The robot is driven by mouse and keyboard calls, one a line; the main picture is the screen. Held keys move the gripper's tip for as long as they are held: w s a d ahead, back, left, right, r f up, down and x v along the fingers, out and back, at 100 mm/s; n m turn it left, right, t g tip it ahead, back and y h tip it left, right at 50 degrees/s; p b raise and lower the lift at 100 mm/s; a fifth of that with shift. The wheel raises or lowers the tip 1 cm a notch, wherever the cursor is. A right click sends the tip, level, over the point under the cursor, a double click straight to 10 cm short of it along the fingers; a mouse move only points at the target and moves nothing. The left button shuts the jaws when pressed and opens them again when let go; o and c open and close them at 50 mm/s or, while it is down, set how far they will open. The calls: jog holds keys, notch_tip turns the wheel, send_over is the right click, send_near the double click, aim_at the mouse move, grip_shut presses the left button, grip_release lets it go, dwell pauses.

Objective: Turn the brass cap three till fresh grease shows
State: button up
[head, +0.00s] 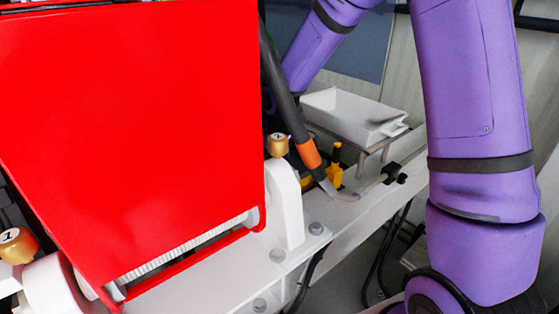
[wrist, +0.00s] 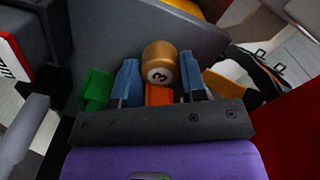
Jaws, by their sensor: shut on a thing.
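The brass cap three (wrist: 160,58) shows in the wrist view, a rounded golden cap with a white disc marked 3. My gripper (wrist: 160,72) has its two blue fingers on either side of the cap and is shut on it. An orange block (wrist: 160,95) sits below the cap, between the fingers. I see no fresh grease at the cap. In the head view my gripper and cap three are hidden, with the red guard and my arm in the foreground.
The big red guard (head: 135,130) fills the left of the head view. A cap marked 1 (head: 15,245) and another brass cap (head: 278,144) flank it. A white tray (head: 350,112) stands behind the white frame rail (head: 345,215). A dark-handled tool with an orange band (head: 309,154) leans there.

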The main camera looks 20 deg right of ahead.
jog(key=shift+m, duration=0.8)
jog(key=o, duration=0.9)
notch_tip(320, 180, up, 11)
jog(key=shift+f, duration=0.1)
